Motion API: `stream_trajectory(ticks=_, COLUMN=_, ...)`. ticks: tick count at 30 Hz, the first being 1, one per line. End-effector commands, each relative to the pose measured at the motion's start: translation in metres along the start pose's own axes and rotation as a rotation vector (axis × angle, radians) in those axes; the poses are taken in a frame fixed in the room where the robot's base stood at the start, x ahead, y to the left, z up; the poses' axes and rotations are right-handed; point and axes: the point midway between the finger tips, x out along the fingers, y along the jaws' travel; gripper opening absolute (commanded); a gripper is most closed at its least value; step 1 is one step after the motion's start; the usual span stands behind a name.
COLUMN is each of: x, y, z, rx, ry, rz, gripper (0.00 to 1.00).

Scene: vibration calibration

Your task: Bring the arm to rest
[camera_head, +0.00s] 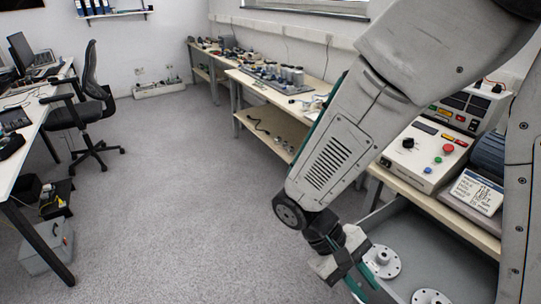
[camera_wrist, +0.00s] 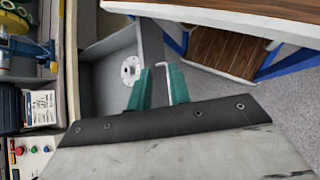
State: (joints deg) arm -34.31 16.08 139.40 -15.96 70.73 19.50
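My arm crosses the right half of the head view, with its forearm slanting down to the left. My gripper (camera_head: 358,290) hangs at the lower end, close to a grey tray (camera_head: 440,245). In the wrist view its two teal fingers (camera_wrist: 160,84) stand apart with a gap between them. The fingertips are partly cut off or hidden in the head view.
Metal flanged discs (camera_head: 382,261) (camera_head: 430,297) lie in the tray beside my gripper. A control box (camera_head: 428,152) with coloured buttons stands on the bench behind my arm. A desk and office chair (camera_head: 88,105) are at left. The carpet (camera_head: 190,190) between is clear.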

Motion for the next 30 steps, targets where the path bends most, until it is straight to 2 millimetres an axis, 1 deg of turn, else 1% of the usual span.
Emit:
stream_trajectory(ticks=1, x=-0.008, y=0.009, z=0.010, rx=0.008, ry=0.037, rz=-0.057, gripper=0.19)
stream_trajectory(ticks=6, x=-0.028, y=0.031, z=0.041, rx=0.019, ry=0.165, rz=-0.220, gripper=0.19)
stream_trajectory(ticks=11, x=-0.043, y=0.052, z=0.071, rx=0.063, ry=0.306, rz=-0.345, gripper=0.19)
stream_trajectory(ticks=15, x=-0.052, y=0.069, z=0.099, rx=0.135, ry=0.439, rz=-0.429, gripper=0.19)
stream_trajectory(ticks=21, x=-0.059, y=0.091, z=0.138, rx=0.302, ry=0.612, rz=-0.511, gripper=0.19)
stream_trajectory(ticks=24, x=-0.060, y=0.101, z=0.154, rx=0.377, ry=0.676, rz=-0.523, gripper=0.19)
stream_trajectory(ticks=27, x=-0.061, y=0.108, z=0.165, rx=0.431, ry=0.719, rz=-0.525, gripper=0.19)
stream_trajectory(ticks=30, x=-0.060, y=0.113, z=0.171, rx=0.467, ry=0.738, rz=-0.528, gripper=0.19)
